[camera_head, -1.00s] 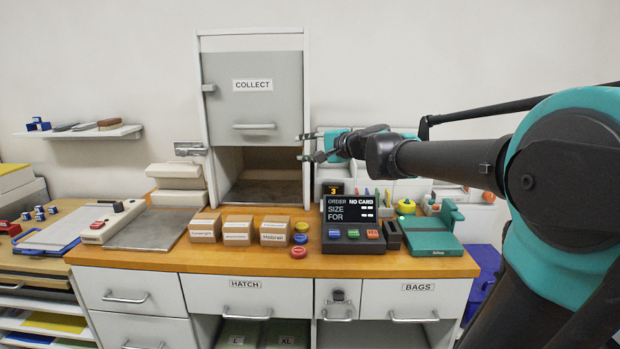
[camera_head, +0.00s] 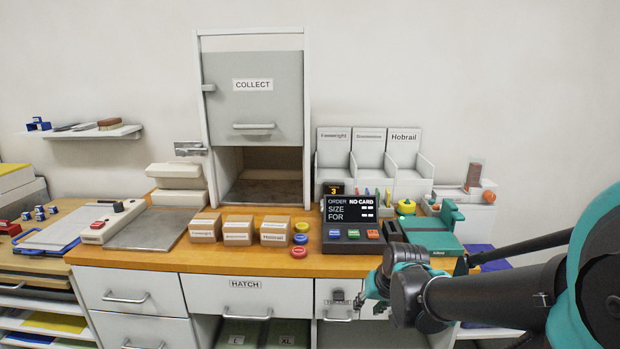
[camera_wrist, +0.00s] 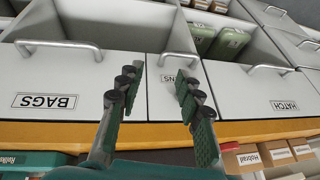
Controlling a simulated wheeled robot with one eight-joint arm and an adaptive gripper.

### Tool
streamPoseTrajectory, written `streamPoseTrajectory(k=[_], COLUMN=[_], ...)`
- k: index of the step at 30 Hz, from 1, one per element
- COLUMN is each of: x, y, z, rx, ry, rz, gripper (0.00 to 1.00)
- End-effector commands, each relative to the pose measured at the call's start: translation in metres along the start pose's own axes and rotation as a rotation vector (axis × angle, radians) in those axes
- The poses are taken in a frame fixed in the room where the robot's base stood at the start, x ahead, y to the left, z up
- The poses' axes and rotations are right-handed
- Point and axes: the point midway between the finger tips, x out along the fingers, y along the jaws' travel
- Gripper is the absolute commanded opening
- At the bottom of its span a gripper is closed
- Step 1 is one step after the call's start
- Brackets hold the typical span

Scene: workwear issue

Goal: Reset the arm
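The small drawer's front (camera_wrist: 155,95) shows behind the gap, between the BAGS drawer (camera_wrist: 60,85) and the HATCH drawer (camera_wrist: 255,95). I cannot tell whether the fingertips touch the drawer fronts. My arm comes in from the lower right in the head view and hides most of the BAGS drawer.
The wooden counter (camera_head: 200,258) carries three labelled boxes, an order display (camera_head: 350,208) with coloured buttons, and a teal device (camera_head: 430,238). The COLLECT cabinet (camera_head: 253,85) stands behind, its shutter raised partway. White labelled bins (camera_head: 368,150) stand at the back right.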

Motion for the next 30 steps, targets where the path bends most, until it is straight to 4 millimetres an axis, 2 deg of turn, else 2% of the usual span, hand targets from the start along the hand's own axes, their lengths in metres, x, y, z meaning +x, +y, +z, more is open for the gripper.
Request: streamPoseTrajectory(k=[1, 3, 7, 30], x=[0.003, 0.005, 0.005, 0.005], y=[0.014, 0.029, 0.042, 0.044], z=[0.017, 0.033, 0.048, 0.049], rx=[-0.027, -0.056, -0.084, -0.087], ry=[-0.016, -0.036, -0.055, -0.056], rz=[0.045, 0.095, 0.142, 0.147], gripper=[0.36, 0.36, 0.36, 0.36])
